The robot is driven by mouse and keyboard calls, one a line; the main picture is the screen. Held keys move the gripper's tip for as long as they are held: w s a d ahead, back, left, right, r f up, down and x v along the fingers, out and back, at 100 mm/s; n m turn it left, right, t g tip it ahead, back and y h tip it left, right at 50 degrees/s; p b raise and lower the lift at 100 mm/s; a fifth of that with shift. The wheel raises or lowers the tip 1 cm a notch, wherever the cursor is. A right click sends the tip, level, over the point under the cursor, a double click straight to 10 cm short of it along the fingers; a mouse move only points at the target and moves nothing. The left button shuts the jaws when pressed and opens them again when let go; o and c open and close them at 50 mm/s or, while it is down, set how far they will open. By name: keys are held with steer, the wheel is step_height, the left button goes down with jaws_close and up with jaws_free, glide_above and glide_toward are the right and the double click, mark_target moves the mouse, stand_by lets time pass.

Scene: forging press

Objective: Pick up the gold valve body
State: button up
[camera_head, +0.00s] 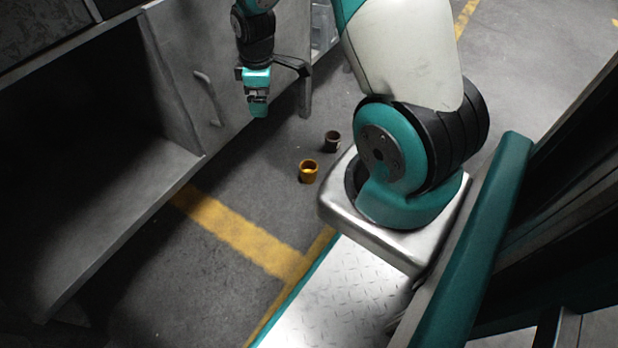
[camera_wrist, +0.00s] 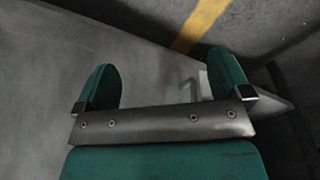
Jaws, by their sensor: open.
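The gold valve body (camera_head: 309,171) is a small hollow cylinder on the grey floor, left of my arm's base in the head view. My gripper (camera_head: 258,112) is up and to the left of it in that picture, in front of a grey metal cabinet, apart from the valve body. In the wrist view, my gripper (camera_wrist: 165,90) shows two teal fingers spread wide with nothing between them. The valve body does not show in the wrist view.
A dark brown cylinder (camera_head: 332,141) stands on the floor close to the gold one, up and right. A grey metal cabinet (camera_head: 215,75) with a handle is at left. A yellow floor line (camera_head: 240,235) runs below the parts. Floor around the parts is mostly clear.

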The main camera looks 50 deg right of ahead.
steer(key=d+f+n, duration=0.4)
steer(key=d+f, duration=0.3)
steer(key=f, duration=0.3)
steer(key=n+g, duration=0.1)
steer(key=n, duration=0.3)
glide_above(307, 162)
steer(key=s+a, duration=0.2)
steer(key=a, duration=0.1)
step_height(307, 162, down, 12)
steer(key=f+b, duration=0.2)
steer(key=f, duration=0.1)
steer(key=f+b, duration=0.2)
steer(key=f, duration=0.2)
steer(key=f+b, duration=0.3)
steer(key=f, duration=0.1)
steer(key=shift+d+f, duration=0.15)
steer(key=shift+d, duration=0.15)
steer(key=f+b, duration=0.1)
steer(key=f, duration=0.1)
steer(key=f+b, duration=0.4)
steer(key=shift+d, duration=0.35)
steer(key=shift+r, duration=0.1)
steer(key=shift+c, duration=0.4)
steer(key=c, duration=1.2)
